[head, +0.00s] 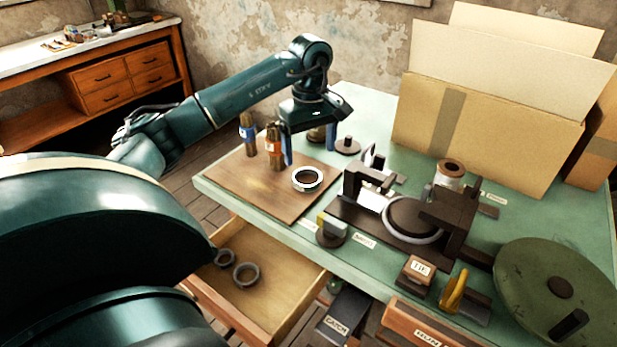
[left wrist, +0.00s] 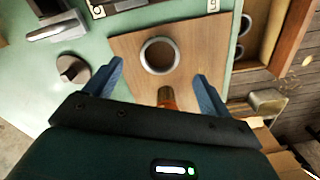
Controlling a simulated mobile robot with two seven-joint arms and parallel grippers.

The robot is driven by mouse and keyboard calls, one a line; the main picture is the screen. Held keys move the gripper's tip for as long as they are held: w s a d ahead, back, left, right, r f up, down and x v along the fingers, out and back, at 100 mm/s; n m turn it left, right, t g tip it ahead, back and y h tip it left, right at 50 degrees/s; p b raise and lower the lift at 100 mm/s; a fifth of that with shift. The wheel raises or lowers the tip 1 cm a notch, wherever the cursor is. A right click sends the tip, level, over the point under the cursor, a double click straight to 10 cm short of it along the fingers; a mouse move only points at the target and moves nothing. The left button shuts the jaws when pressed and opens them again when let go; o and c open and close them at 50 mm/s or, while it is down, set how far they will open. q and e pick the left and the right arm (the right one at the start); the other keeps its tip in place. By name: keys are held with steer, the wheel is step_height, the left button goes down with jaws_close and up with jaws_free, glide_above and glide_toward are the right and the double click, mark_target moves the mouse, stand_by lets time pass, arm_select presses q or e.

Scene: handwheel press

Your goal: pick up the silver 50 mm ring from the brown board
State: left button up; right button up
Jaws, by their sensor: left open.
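The silver ring (head: 307,179) lies flat on the brown board (head: 250,190), near the board's right side. In the left wrist view the ring (left wrist: 160,56) lies on the board (left wrist: 125,45), ahead of and between my fingertips. My left gripper (head: 310,150) is open and empty above the board, behind the ring in the head view. In the left wrist view its two blue fingers (left wrist: 160,80) are spread wide, with the ring apart from both. My right gripper is in neither view.
Two brown posts with a blue (head: 248,132) and an orange band (head: 273,146) stand on the board close to my left gripper. A dark press fixture (head: 410,215) stands right of the board. An open drawer (head: 283,275) holds two grey rings. A cardboard box (head: 490,130) stands behind.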

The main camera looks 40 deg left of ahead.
mark_target(307, 182)
arm_select(q)
step_height(307, 182, down, 2)
steer(key=shift+f, duration=0.1)
steer(key=shift+a+f+p, duration=0.2)
steer(key=shift+a+f, duration=0.05)
steer(key=shift+f, duration=1.1)
steer(key=shift+a+f+p, duration=0.2)
steer(key=shift+f, duration=1.1)
steer(key=shift+c, duration=0.2)
steer(key=c, duration=1)
